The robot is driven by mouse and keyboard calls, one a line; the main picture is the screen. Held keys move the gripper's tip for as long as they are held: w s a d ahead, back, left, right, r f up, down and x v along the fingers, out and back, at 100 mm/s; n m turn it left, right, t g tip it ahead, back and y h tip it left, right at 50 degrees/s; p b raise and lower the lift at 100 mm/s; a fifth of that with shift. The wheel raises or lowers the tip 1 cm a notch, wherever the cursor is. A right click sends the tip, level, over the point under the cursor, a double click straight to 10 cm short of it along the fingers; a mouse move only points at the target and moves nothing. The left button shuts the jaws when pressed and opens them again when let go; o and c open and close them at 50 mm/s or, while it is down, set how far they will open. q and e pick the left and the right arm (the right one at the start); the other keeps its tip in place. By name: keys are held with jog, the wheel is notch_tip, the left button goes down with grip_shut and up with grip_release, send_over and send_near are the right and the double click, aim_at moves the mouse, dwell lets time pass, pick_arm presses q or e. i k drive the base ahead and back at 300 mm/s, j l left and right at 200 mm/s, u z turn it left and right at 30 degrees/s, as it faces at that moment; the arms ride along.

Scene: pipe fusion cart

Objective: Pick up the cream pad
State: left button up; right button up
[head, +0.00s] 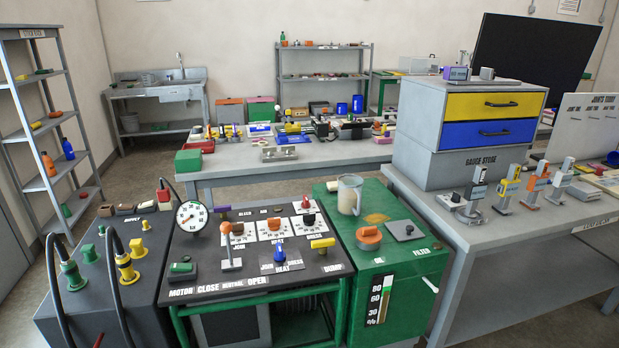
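A flat cream-coloured piece (606,180) lies on the right-hand bench at the far right edge of the head view, partly cut off by the frame. It is small there, and I cannot tell for sure that it is the cream pad. Neither of my grippers shows in the head view.
A grey bench (470,239) stands at the right, with a gauge store cabinet (432,131) and several upright gauges on it. A dark control panel (205,257) and a green filter cabinet (390,259) stand in front. A cluttered table (240,158) is behind. Floor shows at lower right.

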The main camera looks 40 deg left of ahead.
aim_at(331, 187)
jog(key=i+j+u, duration=0.1)
jog(key=u, duration=1.2)
jog(key=i+l+u, duration=0.1)
jog(key=u, duration=0.25)
jog(key=i+l, duration=0.2)
